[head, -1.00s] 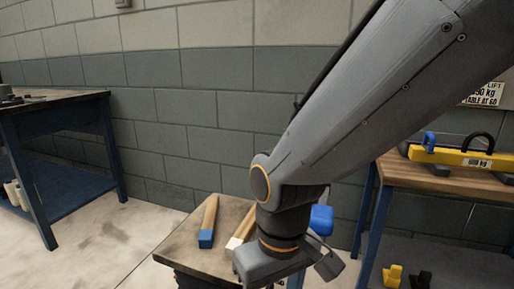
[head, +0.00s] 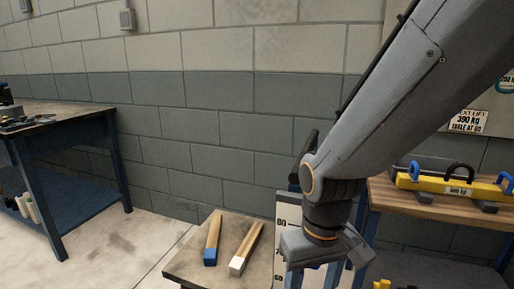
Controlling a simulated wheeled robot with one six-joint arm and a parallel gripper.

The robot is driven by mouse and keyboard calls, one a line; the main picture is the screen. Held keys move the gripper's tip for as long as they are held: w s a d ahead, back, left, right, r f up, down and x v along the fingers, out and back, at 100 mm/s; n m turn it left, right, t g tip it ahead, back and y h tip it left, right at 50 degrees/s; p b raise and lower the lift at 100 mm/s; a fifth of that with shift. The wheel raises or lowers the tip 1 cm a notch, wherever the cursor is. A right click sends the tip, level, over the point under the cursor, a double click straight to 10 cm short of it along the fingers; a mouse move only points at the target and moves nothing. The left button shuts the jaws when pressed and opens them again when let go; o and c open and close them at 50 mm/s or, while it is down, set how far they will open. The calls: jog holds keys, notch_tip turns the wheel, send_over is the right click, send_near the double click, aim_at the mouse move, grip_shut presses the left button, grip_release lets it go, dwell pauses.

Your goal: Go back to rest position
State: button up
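My gripper (head: 318,280) is at the bottom of the head view, to the right of a small table. Its two fingers hang down with a gap between them, and their tips are cut off by the frame's lower edge. Something dark bluish shows behind the gap, and I cannot tell whether it is held. A wooden bar with a blue end (head: 213,240) and a wooden bar with a white end (head: 246,249) lie side by side on the small table (head: 185,266), apart from my gripper.
A white scale board marked 80 (head: 286,212) stands just behind my gripper. At right, a wooden-topped bench (head: 420,207) carries a yellow lifting beam (head: 446,186) with blue and black handles. A blue-framed workbench (head: 75,112) stands at left. Open floor (head: 115,245) lies between it and the small table.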

jog(key=s+d+r+m+p, duration=0.1)
jog(key=d+r+m+p, duration=0.1)
jog(key=d+r+p, duration=0.7)
jog(key=shift+s+r+m+p, duration=0.4)
jog(key=shift+r+p, duration=0.45)
jog(key=shift+p, duration=0.35)
